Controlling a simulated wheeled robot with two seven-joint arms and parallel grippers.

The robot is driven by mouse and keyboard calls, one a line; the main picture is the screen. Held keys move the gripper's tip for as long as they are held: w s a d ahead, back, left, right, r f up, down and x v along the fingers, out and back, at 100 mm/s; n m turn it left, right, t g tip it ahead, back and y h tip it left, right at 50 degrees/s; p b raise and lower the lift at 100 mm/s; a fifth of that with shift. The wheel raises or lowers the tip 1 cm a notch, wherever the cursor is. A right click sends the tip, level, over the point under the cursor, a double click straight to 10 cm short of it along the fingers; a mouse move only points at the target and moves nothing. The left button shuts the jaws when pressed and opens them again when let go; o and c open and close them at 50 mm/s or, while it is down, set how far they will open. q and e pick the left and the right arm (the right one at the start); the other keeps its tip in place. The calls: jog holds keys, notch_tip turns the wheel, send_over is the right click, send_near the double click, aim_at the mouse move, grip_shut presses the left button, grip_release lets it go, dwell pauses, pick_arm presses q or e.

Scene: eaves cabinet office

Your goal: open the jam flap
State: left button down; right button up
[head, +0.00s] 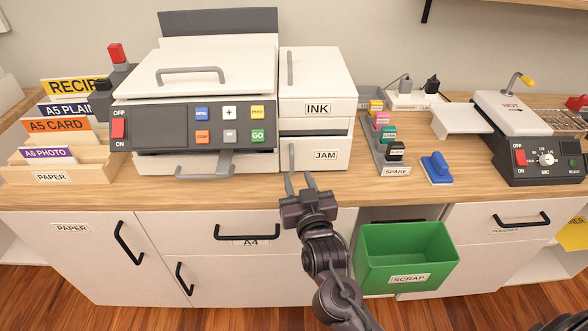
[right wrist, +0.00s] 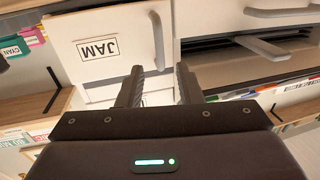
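The jam flap (head: 325,154) is a white panel labelled JAM, low on the right side of the printer, and it looks closed. Its upright grey handle (head: 291,156) is at the flap's left edge in the head view. My right gripper (head: 303,182) is just in front of the flap, fingers pointing at it, open and empty. In the right wrist view the flap (right wrist: 85,75) and its handle (right wrist: 157,35) lie ahead. The handle's end appears between the two open fingers (right wrist: 157,85); I cannot tell whether they touch it. My left gripper is not in view.
The printer's INK door (head: 316,80) is above the flap. A pull-out handle (head: 205,170) is to its left. The spare cartridge rack (head: 380,150) and a blue-handled tool (head: 437,168) stand right. A green scrap bin (head: 405,255) is below the counter edge.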

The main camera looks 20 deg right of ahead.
aim_at(292, 164)
jog(key=shift+w+d+f, duration=0.1)
jog(key=shift+w+d, duration=0.05)
jog(key=shift+w, duration=1.25)
jog(key=shift+w+d, duration=0.1)
jog(key=shift+w, duration=1.25)
grip_shut()
